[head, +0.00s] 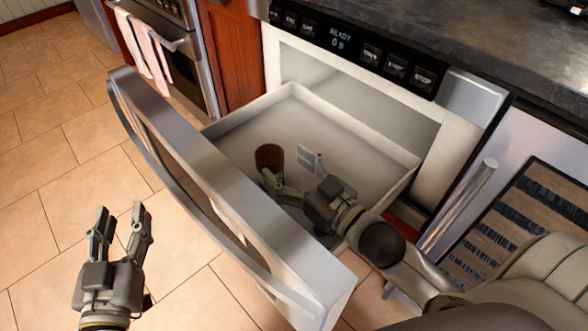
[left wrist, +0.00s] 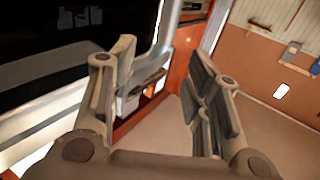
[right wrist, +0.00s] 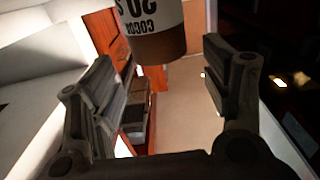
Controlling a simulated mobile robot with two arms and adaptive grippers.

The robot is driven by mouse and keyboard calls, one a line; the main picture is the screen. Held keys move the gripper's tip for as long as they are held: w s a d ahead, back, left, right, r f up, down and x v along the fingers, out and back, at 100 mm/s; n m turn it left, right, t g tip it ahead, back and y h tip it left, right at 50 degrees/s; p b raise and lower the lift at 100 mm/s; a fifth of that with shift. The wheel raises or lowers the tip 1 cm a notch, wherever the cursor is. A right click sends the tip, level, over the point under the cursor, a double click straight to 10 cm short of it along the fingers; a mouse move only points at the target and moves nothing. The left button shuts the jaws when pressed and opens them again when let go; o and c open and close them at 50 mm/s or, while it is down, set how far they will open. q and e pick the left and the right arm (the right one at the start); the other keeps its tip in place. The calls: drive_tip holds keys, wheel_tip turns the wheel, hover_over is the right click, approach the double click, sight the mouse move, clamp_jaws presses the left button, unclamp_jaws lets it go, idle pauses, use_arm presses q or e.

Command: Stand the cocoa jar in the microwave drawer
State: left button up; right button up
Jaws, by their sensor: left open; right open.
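The cocoa jar (head: 269,158), a brown cylinder, stands inside the pulled-out microwave drawer (head: 352,133), toward its left side in the head view. It looks upright. In the right wrist view the jar (right wrist: 158,28) shows a white label with upside-down lettering and a brown end, just beyond the fingertips. My right gripper (head: 290,170) is inside the drawer, open, with its fingers pointing toward the jar and apart from it. Its fingers partly hide the drawer floor. My left gripper (head: 119,214) is open and empty over the tiled floor, outside the drawer front.
The drawer's thick steel front (head: 185,150) stands between my two grippers. A dark countertop (head: 450,40) lies above the microwave's control panel (head: 345,45). An oven with hanging towels (head: 150,50) is at the back left. The tiled floor at left is clear.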

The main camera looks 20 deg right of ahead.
drive_tip(key=shift+s+d, duration=0.2)
drive_tip(key=shift+s, duration=0.5)
use_arm(q)
drive_tip(key=shift+s+a+f+g, duration=0.1)
drive_tip(key=shift+f+g, duration=0.3)
drive_tip(key=shift+f, duration=0.25)
use_arm(e)
drive_tip(key=a, duration=0.1)
drive_tip(key=a+r+h, duration=0.1)
drive_tip(key=a+m+h, duration=0.1)
drive_tip(key=shift+s+a+r, duration=0.25)
drive_tip(key=shift+s+r, duration=0.05)
drive_tip(key=shift+s, duration=0.1)
